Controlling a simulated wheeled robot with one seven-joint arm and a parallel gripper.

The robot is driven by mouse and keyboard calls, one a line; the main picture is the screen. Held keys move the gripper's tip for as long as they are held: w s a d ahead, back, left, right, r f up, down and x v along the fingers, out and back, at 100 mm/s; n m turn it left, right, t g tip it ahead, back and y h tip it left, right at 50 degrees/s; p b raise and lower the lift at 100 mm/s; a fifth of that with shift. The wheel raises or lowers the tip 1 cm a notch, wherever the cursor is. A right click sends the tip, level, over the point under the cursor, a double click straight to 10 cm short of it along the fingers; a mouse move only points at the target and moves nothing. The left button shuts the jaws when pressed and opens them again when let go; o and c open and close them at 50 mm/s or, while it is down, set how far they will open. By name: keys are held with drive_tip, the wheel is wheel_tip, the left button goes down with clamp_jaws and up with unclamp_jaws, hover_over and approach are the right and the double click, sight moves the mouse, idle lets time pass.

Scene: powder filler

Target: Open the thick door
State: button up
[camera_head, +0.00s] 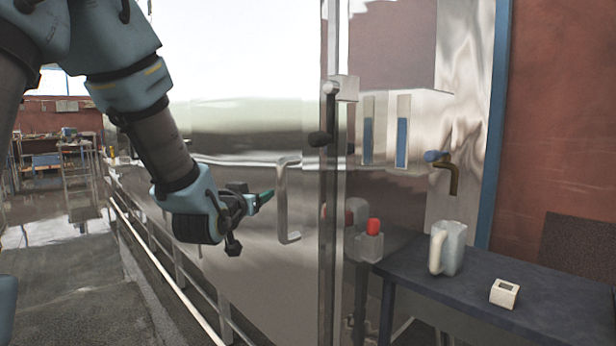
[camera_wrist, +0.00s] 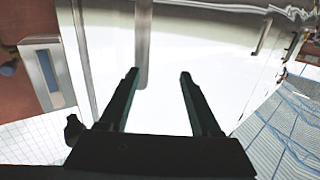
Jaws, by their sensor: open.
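The shiny steel door (camera_head: 235,240) fills the middle of the head view and reflects the room. A pale upright bar handle (camera_head: 282,200) stands out near its right edge. My gripper (camera_head: 268,196) is just left of this handle in the head view, pointing right. I cannot tell whether it touches the handle. In the wrist view my gripper (camera_wrist: 159,73) is open, with nothing clearly between its two dark fingers. A bright metal surface lies beyond them. A grey bar shows by the left finger; I cannot tell if it is the handle or a reflection.
A dark table (camera_head: 560,310) holds a pale jug (camera_head: 449,248) and a small white box (camera_head: 504,293). A red button (camera_head: 374,227) is by the post. A railing (camera_head: 165,262) runs along the left.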

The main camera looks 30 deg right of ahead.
sight(280, 179)
drive_tip(key=shift+h, duration=0.5)
drive_tip(key=w+d+p, duration=0.1)
drive_tip(key=d, duration=0.2)
drive_tip(key=w+d+r+p, duration=0.1)
drive_tip(key=w+d+p, duration=0.1)
drive_tip(key=d, duration=0.1)
drive_tip(key=w+d+r+p, duration=0.1)
drive_tip(key=d, duration=0.2)
drive_tip(key=shift+w, duration=0.3)
drive_tip(key=shift+w+d+f+p, duration=0.2)
drive_tip(key=shift+w+d+p, duration=0.15)
drive_tip(key=shift+w+d, duration=0.15)
drive_tip(key=shift+c, duration=0.2)
drive_tip(key=shift+a, duration=0.1)
clamp_jaws()
